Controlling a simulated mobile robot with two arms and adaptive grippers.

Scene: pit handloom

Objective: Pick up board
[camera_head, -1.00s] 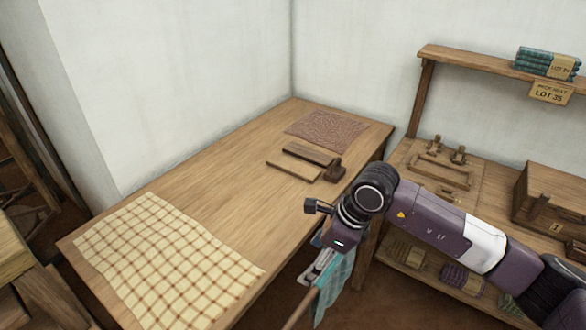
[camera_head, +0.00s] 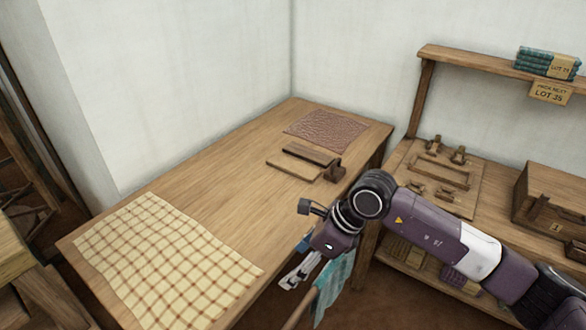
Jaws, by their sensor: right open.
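A flat wooden board (camera_head: 293,170) lies on the table towards its far right side. A second, darker wooden piece (camera_head: 309,154) lies right beside it, with a small upright block (camera_head: 335,171) at its right end. I cannot tell which of these is the board of the task. My right gripper (camera_head: 290,281) is open and points down by the table's right edge, well in front of the boards. No board is between its fingers. My left gripper is out of view.
A checked cloth (camera_head: 165,265) covers the table's near left part. A brown textured mat (camera_head: 326,130) lies at the far end. A teal cloth (camera_head: 336,277) hangs beside my right gripper. A shelf bench (camera_head: 480,185) stands to the right. The table's middle is bare.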

